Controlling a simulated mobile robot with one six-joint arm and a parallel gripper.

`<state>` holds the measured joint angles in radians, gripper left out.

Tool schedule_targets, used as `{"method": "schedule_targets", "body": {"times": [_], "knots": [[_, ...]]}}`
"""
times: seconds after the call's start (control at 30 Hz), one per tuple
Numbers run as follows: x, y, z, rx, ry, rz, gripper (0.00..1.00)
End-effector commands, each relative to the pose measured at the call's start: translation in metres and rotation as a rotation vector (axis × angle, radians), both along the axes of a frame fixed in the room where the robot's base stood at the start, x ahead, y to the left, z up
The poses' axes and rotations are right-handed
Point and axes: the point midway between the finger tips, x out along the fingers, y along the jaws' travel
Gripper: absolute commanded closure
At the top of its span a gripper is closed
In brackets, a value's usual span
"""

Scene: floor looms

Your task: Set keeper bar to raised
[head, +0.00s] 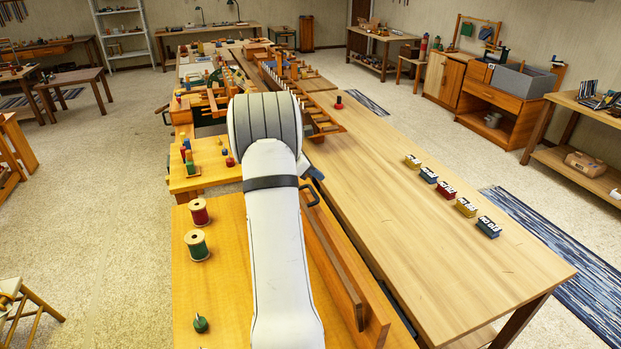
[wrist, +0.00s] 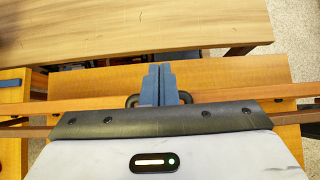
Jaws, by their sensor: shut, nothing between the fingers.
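A long wooden bar (head: 333,262), which looks to be the keeper bar, runs along the right side of the near orange table. Long bars also cross the wrist view, one of them orange (wrist: 238,94). A dark loop handle (head: 310,196) stands at the far end in the head view. In the wrist view, dark curved handle ends (wrist: 133,101) show on both sides of my fingers. My gripper (wrist: 158,72) is shut and empty, its blue fingers over the middle of the handle. I cannot tell whether they touch it.
A long pale table (head: 420,220) lies to the right, with several coloured labelled blocks (head: 465,207) on it. Thread spools (head: 197,245) stand on the orange table at left. Wooden racks and pegs (head: 315,115) crowd the far end. Carpet floor is open at left.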

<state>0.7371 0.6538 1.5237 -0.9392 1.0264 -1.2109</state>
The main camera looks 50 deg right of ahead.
Motion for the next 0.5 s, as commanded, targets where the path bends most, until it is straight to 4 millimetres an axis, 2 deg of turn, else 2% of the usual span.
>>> {"method": "schedule_targets", "body": {"times": [0.03, 0.1, 0.3, 0.5], "knots": [[0.001, -0.002, 0.016, -0.004, -0.005, 0.001, 1.00], [0.001, -0.003, 0.026, -0.003, -0.005, 0.004, 1.00], [0.002, -0.005, 0.041, -0.005, -0.005, 0.010, 1.00], [0.004, -0.004, 0.043, -0.004, -0.005, 0.013, 1.00]]}}
